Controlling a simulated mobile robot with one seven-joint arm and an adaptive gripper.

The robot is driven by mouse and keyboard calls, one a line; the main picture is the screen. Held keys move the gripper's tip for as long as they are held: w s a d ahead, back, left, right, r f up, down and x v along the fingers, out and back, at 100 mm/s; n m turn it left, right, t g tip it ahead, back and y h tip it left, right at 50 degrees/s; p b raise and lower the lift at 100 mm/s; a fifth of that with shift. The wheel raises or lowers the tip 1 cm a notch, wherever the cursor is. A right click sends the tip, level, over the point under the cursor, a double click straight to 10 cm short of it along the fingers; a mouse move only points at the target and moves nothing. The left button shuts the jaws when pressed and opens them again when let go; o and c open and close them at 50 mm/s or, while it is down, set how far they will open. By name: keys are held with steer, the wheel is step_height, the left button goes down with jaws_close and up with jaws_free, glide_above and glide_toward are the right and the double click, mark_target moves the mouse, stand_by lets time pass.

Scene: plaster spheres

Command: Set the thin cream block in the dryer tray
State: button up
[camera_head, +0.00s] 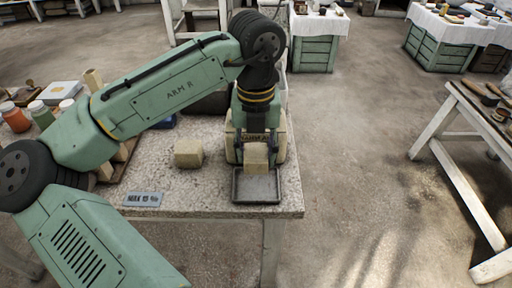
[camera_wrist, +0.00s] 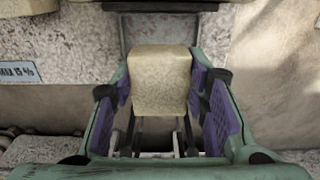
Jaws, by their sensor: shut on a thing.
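My gripper (camera_head: 257,143) is shut on a cream block (camera_head: 256,158), which sits between its two purple-padded fingers. In the wrist view the block (camera_wrist: 161,80) fills the space between the fingers (camera_wrist: 165,105). The dryer tray (camera_head: 257,188), a shallow dark grey rectangle, lies near the front right edge of the table. The block is over or at the back part of the tray; I cannot tell whether it touches the tray floor. In the wrist view the tray (camera_wrist: 135,33) shows beyond the block, partly hidden by it.
A grey label plate (camera_head: 143,199) lies at the front left. Jars (camera_head: 14,117) stand at the far left. Another cream body stands close behind my gripper.

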steer(key=shift+r, duration=0.1)
steer(key=b, duration=0.3)
glide_above(256, 183)
steer(key=shift+f, duration=2.9)
steer(key=shift+f, duration=1.2)
steer(key=o, duration=1.4)
steer(key=shift+o, duration=0.2)
steer(key=shift+r, duration=0.1)
steer(key=shift+r+p, duration=1.9)
steer(key=shift+r, duration=0.05)
